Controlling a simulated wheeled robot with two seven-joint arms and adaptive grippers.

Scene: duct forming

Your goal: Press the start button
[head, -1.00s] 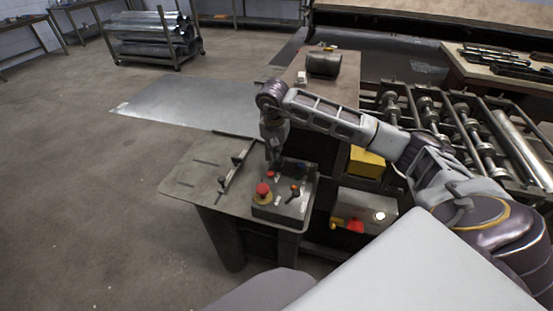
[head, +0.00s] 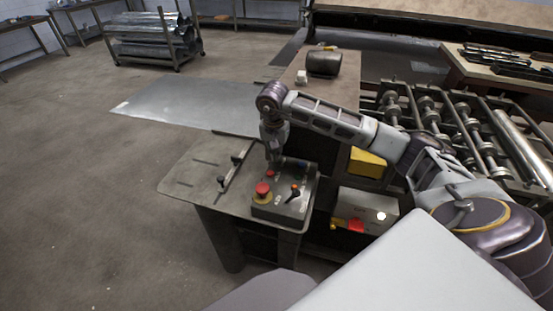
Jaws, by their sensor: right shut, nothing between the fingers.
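The control panel (head: 272,209) is a grey box on the metal machine table. It carries a red mushroom button on a yellow base (head: 263,191), a smaller red button (head: 271,174) behind it and a black lever with an orange part (head: 294,190) on the right. No readable label shows which one is the start button. My right gripper (head: 274,161) is shut and empty, pointing down at the back left part of the panel, just behind the smaller red button. I cannot tell whether its tips touch the panel. My left gripper is out of view.
A second box with a red button (head: 356,225) and a white round part sits lower right. A black-handled clamp bar (head: 235,168) lies left of the panel. Rollers (head: 465,130) fill the right side. A flat metal sheet (head: 190,103) lies behind the table. Floor at left is clear.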

